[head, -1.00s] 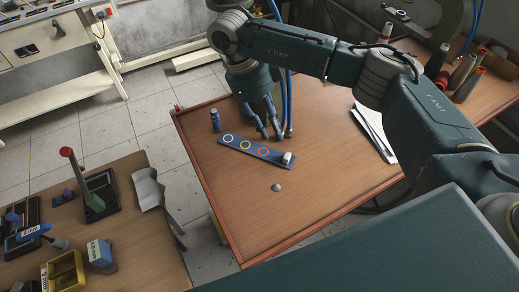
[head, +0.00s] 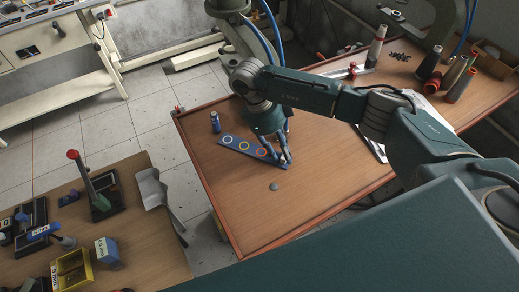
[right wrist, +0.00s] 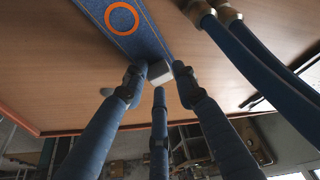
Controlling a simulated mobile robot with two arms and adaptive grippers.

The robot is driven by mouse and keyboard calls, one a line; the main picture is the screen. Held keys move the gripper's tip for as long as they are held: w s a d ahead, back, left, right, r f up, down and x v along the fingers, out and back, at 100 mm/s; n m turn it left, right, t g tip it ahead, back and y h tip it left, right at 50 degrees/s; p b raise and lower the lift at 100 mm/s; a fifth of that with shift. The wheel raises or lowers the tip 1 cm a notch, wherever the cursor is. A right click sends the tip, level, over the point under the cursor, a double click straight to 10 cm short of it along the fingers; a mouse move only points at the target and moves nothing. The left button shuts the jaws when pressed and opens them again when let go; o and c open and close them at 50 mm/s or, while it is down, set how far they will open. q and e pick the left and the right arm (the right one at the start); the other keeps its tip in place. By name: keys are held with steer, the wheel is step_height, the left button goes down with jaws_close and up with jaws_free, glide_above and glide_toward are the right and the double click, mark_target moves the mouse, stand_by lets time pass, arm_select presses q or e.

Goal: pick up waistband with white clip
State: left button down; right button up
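The waistband (head: 240,145) is a flat blue strip with white, yellow and orange rings, lying on the wooden table. Its white clip (right wrist: 160,72) is at the end beyond the orange ring; in the head view my fingers hide it. My right gripper (head: 281,155) is low over that end, pointing down. In the right wrist view the fingers of the right gripper (right wrist: 158,78) stand around the clip, with small gaps at its sides. It looks open; I cannot tell whether any finger touches the clip. My left gripper is not in view.
A small blue cylinder (head: 215,122) stands near the strip's far end. A grey round piece (head: 274,186) lies in front. Thread cones (head: 431,66) stand at the back right. Another table (head: 140,255) holds a red-topped stand (head: 98,195) and a yellow box (head: 72,268). The front of the wooden table is clear.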

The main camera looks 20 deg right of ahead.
jaws_close()
steer(key=shift+r, duration=0.1)
